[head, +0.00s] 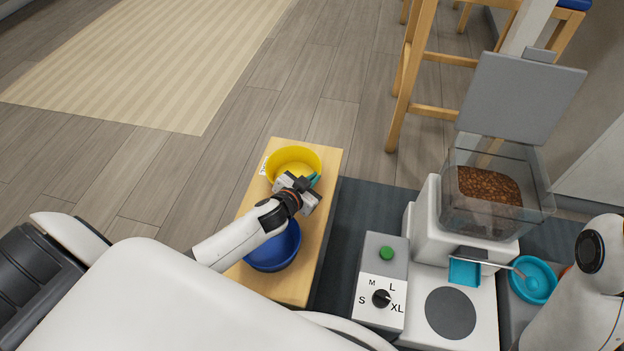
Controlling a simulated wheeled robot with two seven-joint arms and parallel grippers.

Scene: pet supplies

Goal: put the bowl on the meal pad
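A yellow bowl (291,160) stands at the far end of a narrow wooden bench. A blue bowl (272,256) stands nearer on the same bench, partly hidden by my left arm. My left gripper (312,183) is at the near right rim of the yellow bowl, its fingertips close to or touching the rim; whether it is closed on it cannot be told. A dark grey round pad (450,313) lies bare on the white base of the food dispenser; it may be the meal pad. My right arm shows at the right edge, its gripper out of view.
The dispenser's clear bin (488,205) holds brown kibble, its grey lid (520,95) raised. A control box (381,285) with a green button and size dial stands left of it. A teal bowl (538,278) is at the right. Wooden stool legs (410,80) stand behind.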

